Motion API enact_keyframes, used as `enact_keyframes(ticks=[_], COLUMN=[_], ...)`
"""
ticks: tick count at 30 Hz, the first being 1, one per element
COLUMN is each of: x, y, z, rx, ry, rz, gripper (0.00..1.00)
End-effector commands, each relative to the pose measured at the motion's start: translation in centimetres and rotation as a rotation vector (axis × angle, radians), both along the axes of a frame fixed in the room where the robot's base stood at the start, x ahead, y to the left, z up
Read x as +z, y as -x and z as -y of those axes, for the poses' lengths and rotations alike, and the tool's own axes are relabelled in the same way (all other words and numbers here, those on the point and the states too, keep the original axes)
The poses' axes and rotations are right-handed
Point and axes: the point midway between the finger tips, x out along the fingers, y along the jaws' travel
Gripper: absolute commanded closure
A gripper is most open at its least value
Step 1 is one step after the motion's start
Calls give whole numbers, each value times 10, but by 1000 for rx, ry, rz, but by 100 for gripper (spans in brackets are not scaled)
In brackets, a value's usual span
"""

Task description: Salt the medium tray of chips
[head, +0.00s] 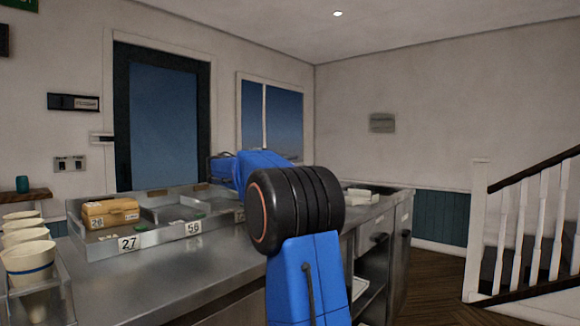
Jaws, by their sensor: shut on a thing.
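My blue arm with its black joint stands in the middle of the head view and reaches back over the steel counter. My gripper does not show; the far end of the arm is hidden behind its own links, and so is anything it holds. I cannot make out a salt shaker. A shallow metal tray (160,236) on the counter has compartments and number tags 27 and 56. No chips can be made out in it, and I cannot tell whether a medium tray of chips is in view.
A tan box (110,213) tagged 26 sits at the tray's left end. Several cream cups (28,262) stand in a rack at the far left. A pale item (360,195) lies at the counter's right end. The counter front (190,270) is bare. Stairs (525,240) rise at right.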

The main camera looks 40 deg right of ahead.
Motion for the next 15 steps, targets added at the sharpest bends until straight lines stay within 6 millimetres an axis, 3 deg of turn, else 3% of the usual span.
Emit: enact_keyframes(ticks=[15], x=[-12], y=[1], z=[0], rx=[0], ry=[126], rz=[477], gripper=[100])
